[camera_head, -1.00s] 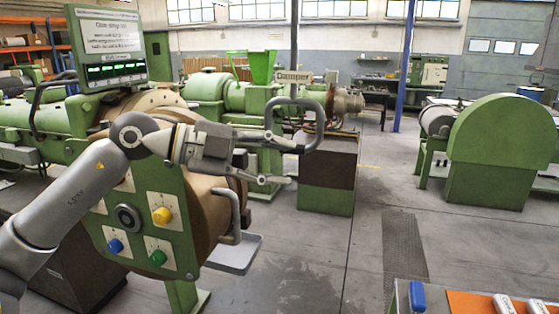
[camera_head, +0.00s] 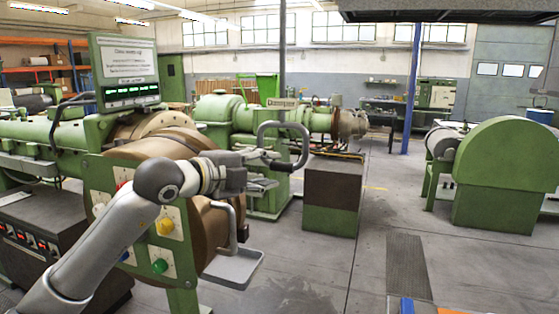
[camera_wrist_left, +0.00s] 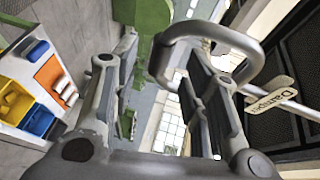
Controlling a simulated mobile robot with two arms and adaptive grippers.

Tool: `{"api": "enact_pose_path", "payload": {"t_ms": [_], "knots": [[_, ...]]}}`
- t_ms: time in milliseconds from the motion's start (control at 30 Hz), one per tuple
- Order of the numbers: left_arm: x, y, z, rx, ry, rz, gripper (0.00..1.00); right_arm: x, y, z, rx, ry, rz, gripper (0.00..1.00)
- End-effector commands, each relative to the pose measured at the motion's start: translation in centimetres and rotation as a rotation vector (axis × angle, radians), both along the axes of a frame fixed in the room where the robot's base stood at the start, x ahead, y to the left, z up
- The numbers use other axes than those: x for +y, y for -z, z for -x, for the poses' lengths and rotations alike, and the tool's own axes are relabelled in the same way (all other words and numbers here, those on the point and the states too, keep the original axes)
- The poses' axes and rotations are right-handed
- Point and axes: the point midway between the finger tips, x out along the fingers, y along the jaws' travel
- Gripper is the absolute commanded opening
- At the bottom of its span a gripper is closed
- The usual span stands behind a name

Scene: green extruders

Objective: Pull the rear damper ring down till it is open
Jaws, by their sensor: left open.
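The damper ring (camera_head: 304,150) is a grey bent-tube loop beside the round brown housing, under a small "Damper" sign (camera_head: 281,102). In the left wrist view the ring (camera_wrist_left: 213,30) curves across the top, in front of the open jaws, with the sign (camera_wrist_left: 262,94) at right. My left gripper (camera_head: 272,172) is open at the ring's lower left. In the wrist view its two fingers (camera_wrist_left: 165,85) stand wide apart, with part of the loop showing between them. I cannot tell whether a finger touches the ring. My right gripper is not in view.
The control panel with a yellow knob (camera_head: 165,226) lies behind my left arm. A dark-topped cabinet (camera_head: 332,190) stands beyond the ring.

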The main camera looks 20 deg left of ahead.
Motion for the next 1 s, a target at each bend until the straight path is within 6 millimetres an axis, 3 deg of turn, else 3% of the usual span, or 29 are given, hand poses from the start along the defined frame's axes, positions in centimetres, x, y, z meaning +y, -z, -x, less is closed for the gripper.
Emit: {"api": "enact_pose_path", "payload": {"t_ms": [33, 300, 700, 1000], "knots": [[-0.5, -0.4, -0.9, 0.002, 0.001, 0.003, 0.42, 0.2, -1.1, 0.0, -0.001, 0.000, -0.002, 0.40], [-2.0, 0.6, -4.3, 0.000, 0.001, 0.001, 0.42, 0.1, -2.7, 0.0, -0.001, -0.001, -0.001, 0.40], [-2.3, 1.0, -5.0, -0.001, 0.001, 0.000, 0.42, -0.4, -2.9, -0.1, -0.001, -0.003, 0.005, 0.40], [-2.3, 1.0, -5.0, 0.000, 0.000, 0.000, 0.03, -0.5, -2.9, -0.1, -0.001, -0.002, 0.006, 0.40]]}}
